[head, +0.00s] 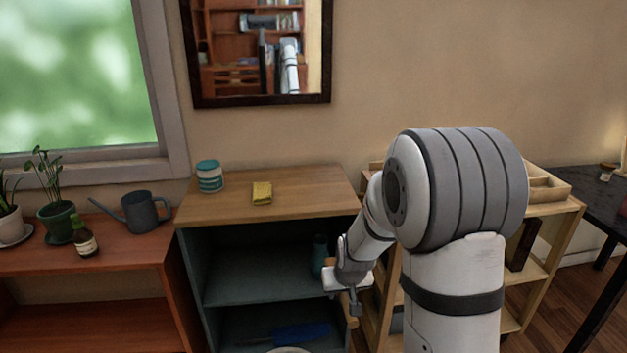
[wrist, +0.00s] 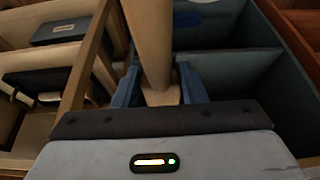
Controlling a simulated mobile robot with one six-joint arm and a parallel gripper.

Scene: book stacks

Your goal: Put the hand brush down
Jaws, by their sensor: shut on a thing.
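My gripper (head: 349,295) hangs in front of the right side of a cabinet with a wooden top (head: 290,200) and blue-grey shelves. In the wrist view my gripper (wrist: 160,88) has its blue fingers shut on a pale wooden shaft, the part of the hand brush (wrist: 150,38) that shows. The shaft runs up and away from the fingers. The brush's bristles cannot be made out. In the head view the brush is largely hidden by my gripper and arm.
On the cabinet top stand a striped jar (head: 209,176) and a yellow cloth or sponge (head: 262,193); the rest is bare. A teal bottle (head: 319,257) and a blue object (head: 300,333) are inside. A wooden cart (head: 568,215) stands right, a watering can (head: 148,212) left.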

